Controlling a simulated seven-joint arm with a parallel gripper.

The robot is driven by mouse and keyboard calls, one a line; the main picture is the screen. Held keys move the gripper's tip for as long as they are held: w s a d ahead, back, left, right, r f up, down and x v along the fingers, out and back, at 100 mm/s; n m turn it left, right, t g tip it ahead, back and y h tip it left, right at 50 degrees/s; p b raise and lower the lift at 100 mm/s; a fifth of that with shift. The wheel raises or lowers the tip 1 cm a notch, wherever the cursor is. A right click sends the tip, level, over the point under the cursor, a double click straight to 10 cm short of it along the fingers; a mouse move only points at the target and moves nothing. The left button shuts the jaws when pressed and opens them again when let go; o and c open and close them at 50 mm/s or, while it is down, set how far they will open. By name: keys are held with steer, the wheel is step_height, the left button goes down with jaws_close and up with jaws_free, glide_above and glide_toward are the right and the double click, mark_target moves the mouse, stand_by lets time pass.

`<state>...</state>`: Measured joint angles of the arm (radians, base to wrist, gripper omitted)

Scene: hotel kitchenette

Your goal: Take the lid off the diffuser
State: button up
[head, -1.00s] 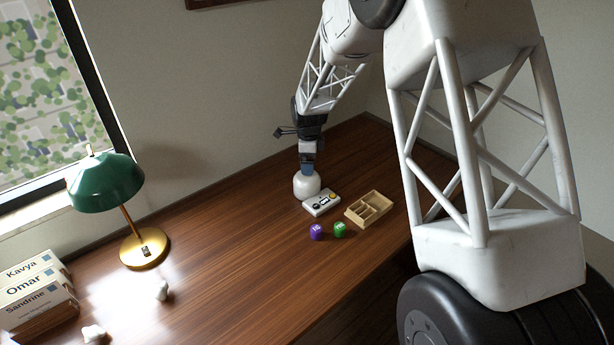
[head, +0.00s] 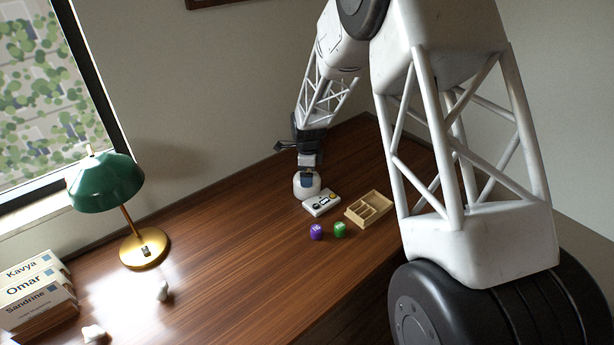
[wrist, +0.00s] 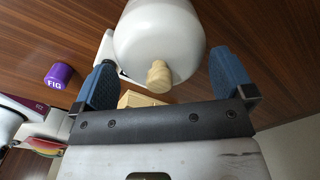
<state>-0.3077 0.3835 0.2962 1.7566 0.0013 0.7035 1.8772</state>
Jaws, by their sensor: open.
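The diffuser (head: 301,193) is a rounded white body standing on the wooden desk. In the wrist view its smooth white top (wrist: 158,35) carries a small cream knob (wrist: 159,75), which looks like the lid's handle. My gripper (head: 306,180) is over the diffuser's top, pointing down. In the wrist view my gripper (wrist: 165,75) is open, with one blue finger on each side of the white top and the knob between them. I cannot tell whether the fingers touch it. The seam between lid and body is not visible.
A green lamp (head: 107,182) and stacked boxes (head: 38,290) stand left. The desk's middle (head: 225,245) is clear.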

steer(key=shift+c, duration=0.3)
steer(key=c, duration=0.6)
steer(key=shift+r, duration=0.15)
steer(key=shift+r, duration=1.4)
steer(key=shift+s+r, duration=0.25)
steer(key=s+d, duration=0.1)
steer(key=s, duration=0.4)
steer(key=s+d+r, duration=0.1)
steer(key=s+d, duration=0.1)
steer(key=s, duration=0.3)
steer(key=s+d, duration=0.1)
steer(key=s, duration=0.3)
steer(key=shift+s+d+r, duration=0.2)
steer(key=shift+s+d, duration=0.15)
steer(key=shift+s, duration=0.05)
